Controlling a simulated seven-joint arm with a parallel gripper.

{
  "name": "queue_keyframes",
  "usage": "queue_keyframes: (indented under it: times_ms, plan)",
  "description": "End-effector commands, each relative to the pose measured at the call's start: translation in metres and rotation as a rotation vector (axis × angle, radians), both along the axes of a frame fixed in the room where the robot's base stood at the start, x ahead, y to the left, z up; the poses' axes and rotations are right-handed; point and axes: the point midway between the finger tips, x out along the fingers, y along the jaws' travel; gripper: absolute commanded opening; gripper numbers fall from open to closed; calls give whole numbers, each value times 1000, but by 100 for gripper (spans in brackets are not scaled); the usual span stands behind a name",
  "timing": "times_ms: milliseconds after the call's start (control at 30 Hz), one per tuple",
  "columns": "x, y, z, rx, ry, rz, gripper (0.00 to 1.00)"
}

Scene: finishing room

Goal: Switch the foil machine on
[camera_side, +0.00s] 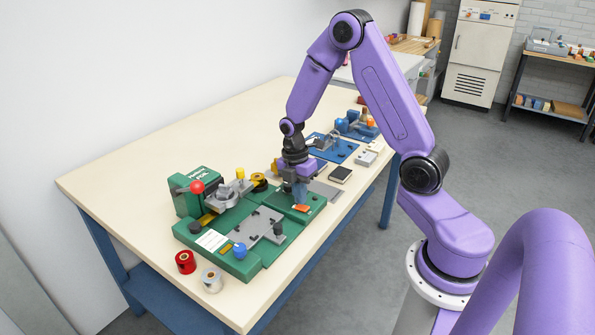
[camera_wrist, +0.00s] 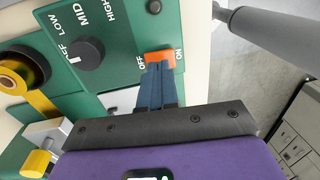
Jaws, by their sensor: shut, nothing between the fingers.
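The foil machine (camera_side: 188,229) is a green unit on the table, with a red-knobbed lever at its left. On its panel, in the wrist view, is an orange rocker switch (camera_wrist: 159,56) between the labels OFF and ON. My gripper (camera_side: 300,203) is over that panel, fingers pointing down. In the wrist view my gripper (camera_wrist: 155,68) has its blue fingers together and empty, with the tips at the switch's near edge, nearer the OFF label. The tips cover part of the switch. I cannot tell whether they touch it or which way it is tipped.
A black dial (camera_wrist: 86,53) marked LOW, MID and HIGH sits left of the switch. A gold foil roll (camera_wrist: 20,75) is beyond it. A red spool (camera_side: 185,262) and a silver spool (camera_side: 212,280) stand at the table's front. A dark block (camera_side: 341,174) lies right of the machine.

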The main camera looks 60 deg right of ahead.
Motion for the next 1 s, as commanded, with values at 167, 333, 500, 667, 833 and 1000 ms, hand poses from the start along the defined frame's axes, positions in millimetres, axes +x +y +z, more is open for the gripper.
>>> queue_keyframes:
  times_ms: [167, 333, 500, 667, 833, 1000]
  plan:
    - [6, 0, 31, -1, -10, 1, 0]
    - [10, 0, 67, -1, -10, 0, 0]
    - [14, 0, 99, -1, -7, 1, 0]
    - [16, 0, 118, 0, -5, 0, 0]
    - [16, 0, 127, 0, -3, 1, 0]
    - [16, 0, 128, 0, -1, 1, 0]
